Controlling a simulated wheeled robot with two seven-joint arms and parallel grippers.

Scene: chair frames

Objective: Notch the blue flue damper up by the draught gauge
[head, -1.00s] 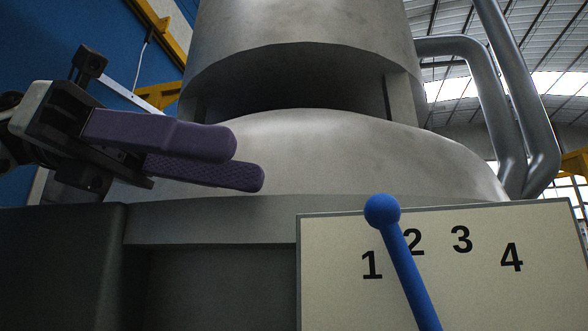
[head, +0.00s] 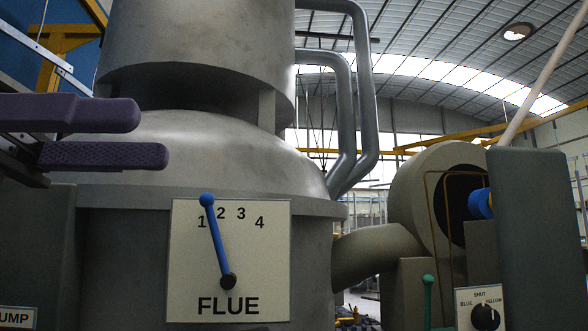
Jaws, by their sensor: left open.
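The blue flue damper lever (head: 214,240) stands on a pale plate (head: 185,285) marked FLUE with numbers 1 to 4. Its round blue knob is at the top and its dark pivot at the bottom. It leans a little left and points between 1 and 2. My left gripper (head: 152,136) is at the left edge, above and left of the knob. Its two purple fingers are apart with nothing between them, and it does not touch the lever. My right gripper is not in view. I cannot make out a draught gauge in this view.
The big grey furnace body (head: 200,155) stands behind the plate. To the right are a green lever (head: 428,300), a selector knob (head: 485,317) marked SHUT, BLUE and YELLOW, a blue round fitting (head: 481,204) and a dark panel (head: 540,240). Space before the plate looks clear.

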